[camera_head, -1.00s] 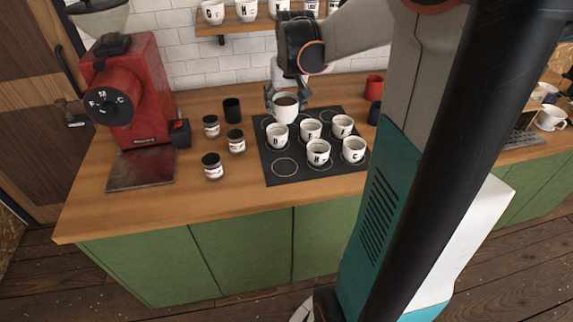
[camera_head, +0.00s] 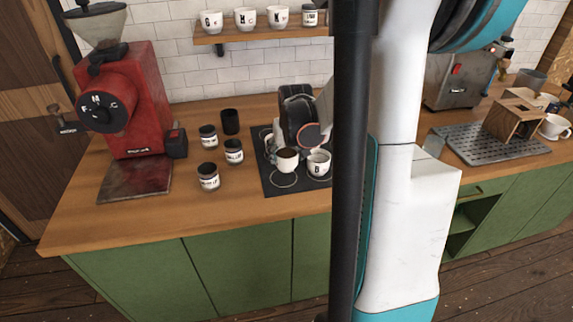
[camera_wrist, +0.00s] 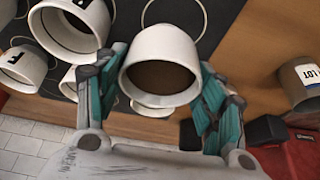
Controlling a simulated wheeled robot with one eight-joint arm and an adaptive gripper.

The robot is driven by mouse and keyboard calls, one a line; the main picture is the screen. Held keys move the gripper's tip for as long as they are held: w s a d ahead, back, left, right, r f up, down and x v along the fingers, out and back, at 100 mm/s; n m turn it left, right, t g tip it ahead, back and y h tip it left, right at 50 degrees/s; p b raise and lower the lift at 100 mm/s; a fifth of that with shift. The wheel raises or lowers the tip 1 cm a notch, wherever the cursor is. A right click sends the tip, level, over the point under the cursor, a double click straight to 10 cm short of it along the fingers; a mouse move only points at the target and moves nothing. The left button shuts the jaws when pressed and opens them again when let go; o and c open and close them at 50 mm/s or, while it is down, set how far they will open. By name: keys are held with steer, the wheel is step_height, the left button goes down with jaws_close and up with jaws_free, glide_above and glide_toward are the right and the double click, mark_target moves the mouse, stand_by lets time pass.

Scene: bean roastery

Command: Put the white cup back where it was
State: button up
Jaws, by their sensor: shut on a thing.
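The white cup (camera_head: 287,162) with dark contents is held upright near the front left of the black mat (camera_head: 270,187). In the wrist view the cup (camera_wrist: 160,52) sits between the teal fingers of my gripper (camera_wrist: 160,78), which is shut on it. In the head view a ring marking shows on the mat just below the cup. I cannot tell if the cup touches the mat. Another lettered cup (camera_head: 318,164) stands close on its right. My arm hides much of the mat's right side.
Several lettered cups, one marked here (camera_wrist: 70,28), stand on the mat left of the held cup in the wrist view. Small labelled jars (camera_head: 208,177) and a black cup (camera_head: 230,121) stand left of the mat. A red grinder (camera_head: 135,100) is further left.

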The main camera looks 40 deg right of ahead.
steer(key=shift+f+b, duration=0.65)
steer(key=shift+f, duration=1.3)
steer(key=shift+f, duration=0.2)
steer(key=o, duration=1.5)
steer(key=shift+c, duration=0.2)
steer(key=shift+r, duration=0.1)
steer(key=p+v, duration=0.4)
steer(key=v, duration=0.8)
steer(key=shift+r, duration=0.1)
